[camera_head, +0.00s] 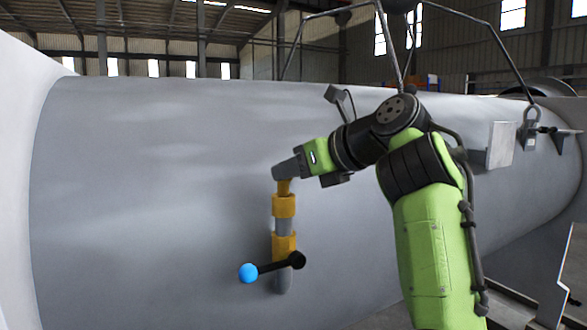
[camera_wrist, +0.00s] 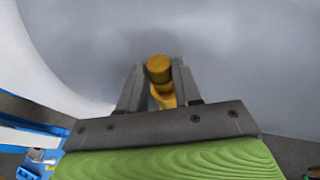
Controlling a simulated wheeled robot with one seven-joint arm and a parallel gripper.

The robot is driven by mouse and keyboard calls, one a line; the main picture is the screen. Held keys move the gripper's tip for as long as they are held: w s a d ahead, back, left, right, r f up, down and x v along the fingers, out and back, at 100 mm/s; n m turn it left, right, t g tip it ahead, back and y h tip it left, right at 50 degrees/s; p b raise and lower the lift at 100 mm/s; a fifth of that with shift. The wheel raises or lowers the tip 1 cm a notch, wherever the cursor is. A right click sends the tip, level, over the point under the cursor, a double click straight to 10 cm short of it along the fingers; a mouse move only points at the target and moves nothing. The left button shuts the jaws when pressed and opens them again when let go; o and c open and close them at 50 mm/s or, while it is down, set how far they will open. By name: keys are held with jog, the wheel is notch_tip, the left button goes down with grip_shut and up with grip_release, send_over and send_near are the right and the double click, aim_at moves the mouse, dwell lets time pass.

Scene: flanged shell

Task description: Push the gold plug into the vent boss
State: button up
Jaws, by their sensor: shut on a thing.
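The gold plug (camera_head: 284,206) stands upright, a hex collar with a narrower stem on top. My gripper (camera_head: 284,174) comes in from the right and is shut on that stem. In the wrist view the plug's round gold end (camera_wrist: 159,64) shows between the two fingers. Directly below the plug is a grey upright section (camera_head: 284,227), in line with it. I cannot tell how deep the plug sits there. Below it is a gold valve body (camera_head: 284,243) with a black lever ending in a blue ball (camera_head: 248,273). The grey stub (camera_head: 283,282) under it joins the shell.
The large grey shell (camera_head: 150,180) fills the background, with a pale flange (camera_head: 25,150) at the left. A bracket plate (camera_head: 500,145) and a shackle (camera_head: 530,128) are on the right. The lever sticks out toward the lower left. Space left of the plug is clear.

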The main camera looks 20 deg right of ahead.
jog(key=shift+f+b, duration=1.25)
jog(key=shift+f, duration=0.2)
jog(key=o, duration=1.1)
jog(key=shift+r, duration=0.1)
jog(key=p+v, duration=0.3)
jog(key=v, duration=1.2)
jog(key=shift+s+d, duration=0.15)
jog(key=shift+s, duration=0.2)
jog(key=shift+r, duration=0.1)
